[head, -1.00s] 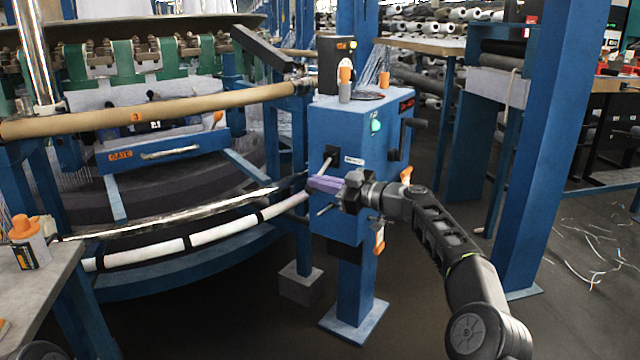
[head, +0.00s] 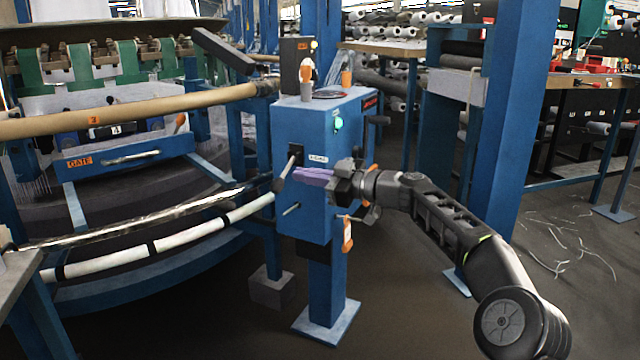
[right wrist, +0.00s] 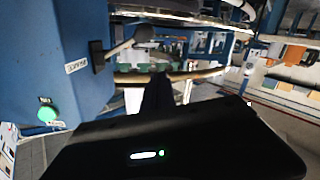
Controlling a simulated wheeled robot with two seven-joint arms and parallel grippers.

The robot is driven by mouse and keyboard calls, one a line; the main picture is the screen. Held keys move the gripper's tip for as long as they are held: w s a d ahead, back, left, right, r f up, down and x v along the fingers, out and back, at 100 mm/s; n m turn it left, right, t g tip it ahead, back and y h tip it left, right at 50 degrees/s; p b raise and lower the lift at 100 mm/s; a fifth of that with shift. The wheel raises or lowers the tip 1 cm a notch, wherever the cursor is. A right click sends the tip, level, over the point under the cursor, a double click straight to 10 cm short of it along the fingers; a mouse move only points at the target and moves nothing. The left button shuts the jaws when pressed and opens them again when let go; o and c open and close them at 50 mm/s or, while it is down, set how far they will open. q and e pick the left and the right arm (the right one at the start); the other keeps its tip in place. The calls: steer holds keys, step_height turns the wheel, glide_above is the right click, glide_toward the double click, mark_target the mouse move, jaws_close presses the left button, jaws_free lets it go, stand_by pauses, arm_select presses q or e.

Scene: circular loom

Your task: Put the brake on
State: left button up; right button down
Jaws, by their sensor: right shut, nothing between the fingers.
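The brake lever (head: 287,173) is a short pale bar on the front of the blue control box (head: 300,222). It slants down to the left from a dark slot, beside a small white label (head: 317,158) too small to read surely. My right gripper (head: 303,174), with purple fingers, is shut and empty, just right of the lever in the head view. Whether it touches the lever, I cannot tell. My left gripper is out of view.
Loom rails and a tan roller (head: 130,112) lie to the left. A blue post (head: 515,130) stands right of my arm. A table corner (head: 18,283) is at lower left.

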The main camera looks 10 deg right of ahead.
steer(key=v, duration=0.3)
steer(key=shift+s+d, duration=0.25)
